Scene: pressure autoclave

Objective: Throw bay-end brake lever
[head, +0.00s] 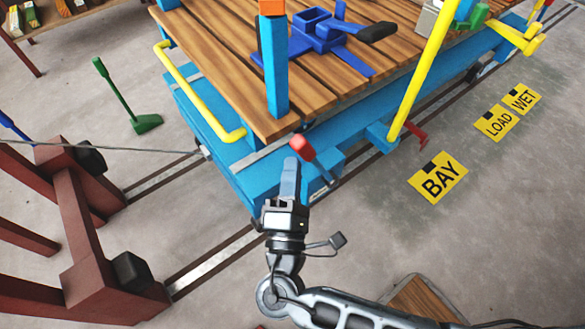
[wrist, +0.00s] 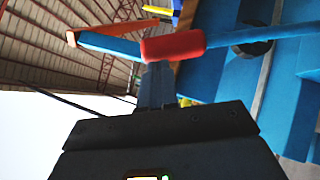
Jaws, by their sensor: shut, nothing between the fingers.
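A brake lever with a red grip (head: 302,148) and a blue shaft (head: 321,172) stands at the near corner of the blue rail cart (head: 250,185), leaning up and to the left. My gripper (head: 291,163) is shut and empty, its fingertips just left of and below the red grip. In the wrist view the red grip (wrist: 173,46) lies across just beyond the shut fingers (wrist: 157,80), its blue shaft running right. I cannot tell whether the fingertips touch it. The lever's pivot is not clear.
A second red lever (head: 415,133) sits by the yellow post on the cart's right side. Yellow signs BAY (head: 438,178), LOAD (head: 496,122) and WET (head: 523,98) lie on the floor. A dark red frame (head: 85,240) stands left, with a cable to the cart.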

